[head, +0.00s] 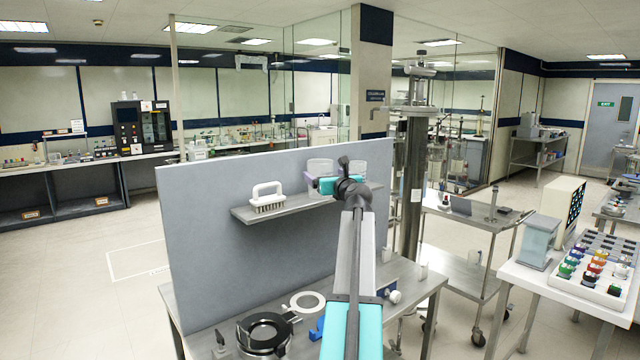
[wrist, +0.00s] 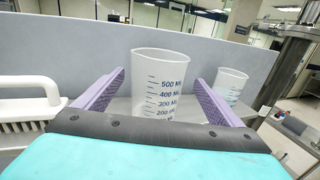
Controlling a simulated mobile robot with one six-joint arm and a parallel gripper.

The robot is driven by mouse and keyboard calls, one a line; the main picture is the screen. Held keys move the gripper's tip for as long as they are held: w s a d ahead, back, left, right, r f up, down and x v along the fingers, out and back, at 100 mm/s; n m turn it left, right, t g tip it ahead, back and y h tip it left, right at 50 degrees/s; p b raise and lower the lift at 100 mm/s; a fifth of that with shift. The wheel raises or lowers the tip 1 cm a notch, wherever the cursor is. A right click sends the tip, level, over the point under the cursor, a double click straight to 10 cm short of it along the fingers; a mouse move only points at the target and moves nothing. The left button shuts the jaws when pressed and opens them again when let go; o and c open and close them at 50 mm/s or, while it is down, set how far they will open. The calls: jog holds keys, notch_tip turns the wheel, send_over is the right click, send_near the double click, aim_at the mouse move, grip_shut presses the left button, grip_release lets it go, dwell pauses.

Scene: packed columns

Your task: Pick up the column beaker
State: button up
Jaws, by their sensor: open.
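A clear beaker with dark volume marks (wrist: 160,80) stands upright on the shelf, in the middle of the wrist view. The open purple fingers of my gripper (wrist: 158,78) flank it left and right, with gaps on both sides. Its lower part is hidden by my gripper body. A second, similar beaker (wrist: 230,86) stands to the right, beyond the right finger. In the head view, a beaker (head: 320,167) shows on the shelf beside my gripper (head: 309,181), partly covered by my arm. The frames do not label either one as the column beaker.
A white-handled brush (head: 267,198) lies on the shelf (head: 290,211), left of the beakers. A grey panel (head: 215,240) rises behind. A ring-shaped black item (head: 264,333) and a white ring (head: 307,301) lie on the bench below. A tall metal column (head: 412,180) stands right.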

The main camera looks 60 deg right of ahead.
jog(key=shift+p+x, duration=0.8)
jog(key=shift+x, duration=1.15)
jog(key=shift+w+d, duration=0.4)
jog(key=shift+w, duration=0.15)
jog(key=c, duration=1.1)
